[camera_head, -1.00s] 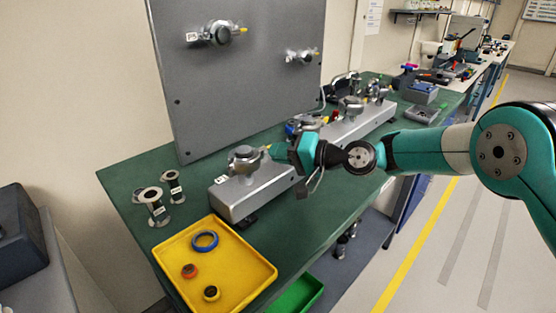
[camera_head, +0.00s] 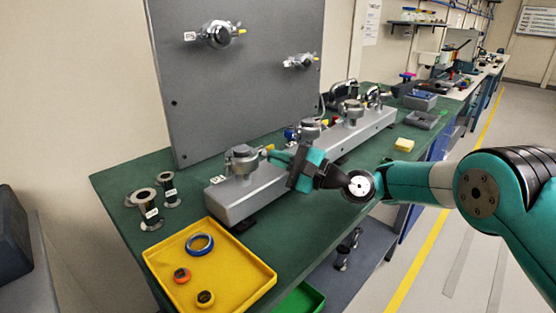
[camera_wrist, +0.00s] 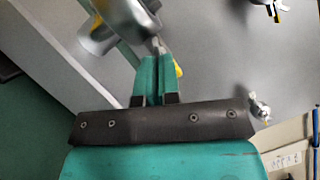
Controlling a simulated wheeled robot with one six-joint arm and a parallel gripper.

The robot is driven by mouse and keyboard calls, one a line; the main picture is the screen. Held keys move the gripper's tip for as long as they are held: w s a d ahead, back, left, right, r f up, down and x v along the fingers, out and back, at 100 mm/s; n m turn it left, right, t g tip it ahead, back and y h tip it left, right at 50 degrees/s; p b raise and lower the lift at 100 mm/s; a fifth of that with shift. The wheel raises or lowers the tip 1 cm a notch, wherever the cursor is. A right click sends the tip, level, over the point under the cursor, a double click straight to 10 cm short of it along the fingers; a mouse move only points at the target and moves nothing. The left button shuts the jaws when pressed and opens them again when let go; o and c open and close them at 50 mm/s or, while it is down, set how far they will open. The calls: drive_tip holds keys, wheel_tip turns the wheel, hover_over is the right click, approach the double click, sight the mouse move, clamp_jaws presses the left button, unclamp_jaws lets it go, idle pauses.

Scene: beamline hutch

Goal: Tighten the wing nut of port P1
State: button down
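Port P1 (camera_head: 241,160) is a silver clamped fitting at the near left end of the grey manifold, beside its "P1" label (camera_head: 217,180). Its wing nut (camera_head: 268,148) shows as a small yellow bit on the port's right side. My gripper (camera_head: 268,153) reaches it from the right. In the wrist view, the two teal fingers (camera_wrist: 156,75) are close together, with the clamp's screw (camera_wrist: 158,45) at their tips. Some yellow of the wing nut (camera_wrist: 179,70) shows beside the right finger. The fingers appear shut on the wing nut and hide most of it.
A grey upright panel (camera_head: 235,95) with two more ports stands behind. More ports continue along the manifold (camera_head: 345,140). A yellow tray (camera_head: 240,277) with rings lies in front left, near metal spools (camera_head: 150,208). A yellow block (camera_head: 404,145) sits on the green bench.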

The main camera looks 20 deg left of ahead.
drive_tip(key=shift+f+m+t, duration=0.15)
drive_tip(key=shift+m+t, duration=0.25)
drive_tip(key=shift+m, duration=0.5)
drive_tip(key=shift+y, duration=0.3)
drive_tip(key=shift+w, duration=0.1)
drive_tip(key=c, duration=1.6)
unclamp_jaws()
drive_tip(key=shift+d, duration=0.15)
